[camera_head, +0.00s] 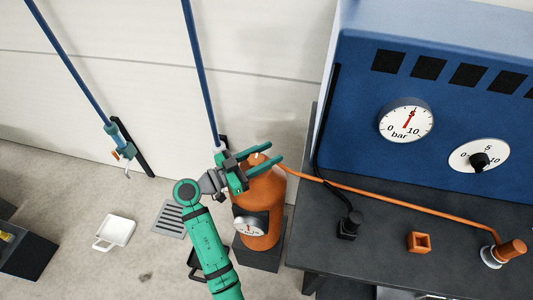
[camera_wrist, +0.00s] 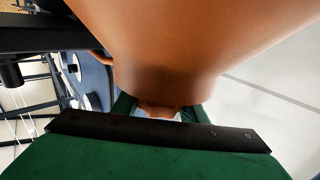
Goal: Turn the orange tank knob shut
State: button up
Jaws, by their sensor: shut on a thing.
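In the wrist view the tank (camera_wrist: 190,40) fills the upper middle and narrows to an orange end (camera_wrist: 158,110) between my fingers. My gripper is shut on this piece. The fingers partly hide it, and its turned position cannot be told.
An orange hose (camera_head: 385,194) runs from the tank across the bench (camera_head: 340,232) to an orange fitting (camera_head: 510,250). A blue panel (camera_head: 365,120) with two dials stands behind. A small orange block (camera_head: 419,242) lies on the bench. A white tray (camera_head: 115,231) and grey grate (camera_head: 172,218) lie left.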

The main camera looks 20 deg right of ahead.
jog(key=shift+f, duration=0.1)
jog(key=o, duration=1)
jog(key=shift+o, duration=0.2)
jog(key=a, duration=0.3)
jog(key=s+a, duration=0.1)
jog(key=a, duration=0.3)
jog(key=s+a, duration=0.1)
jog(key=a, duration=0.2)
jog(key=shift+a, duration=0.35)
